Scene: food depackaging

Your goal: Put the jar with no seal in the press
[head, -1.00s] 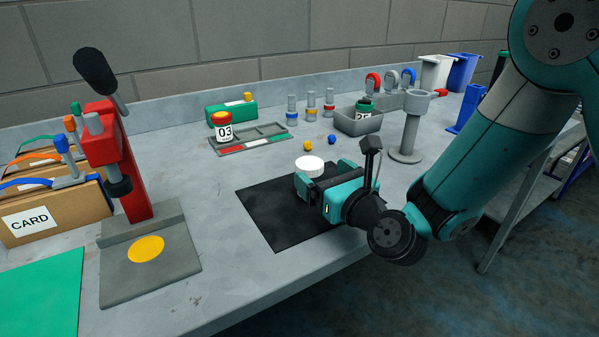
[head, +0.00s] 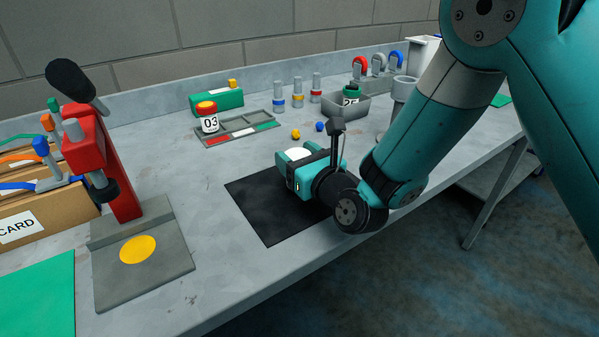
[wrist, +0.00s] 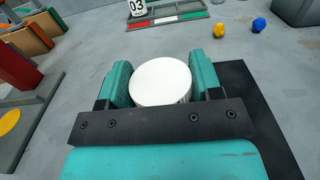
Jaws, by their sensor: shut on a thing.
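A jar with a plain white top (wrist: 161,82) is between the fingers of my gripper (wrist: 161,85), which is shut on it. In the head view the white jar (head: 298,153) is mostly hidden by my gripper (head: 292,170), over the black mat (head: 262,217). I cannot tell whether the jar is clear of the mat. The red press (head: 100,150) stands at the left with a black handle and a grey base (head: 165,277). A yellow disc (head: 138,249) marks the base, and nothing stands on it.
A jar labelled 03 (head: 209,122) stands in a divided tray (head: 262,139) at the back. A grey bin (head: 368,106) holds a green-lidded jar (head: 351,97). Bare table lies between mat and press.

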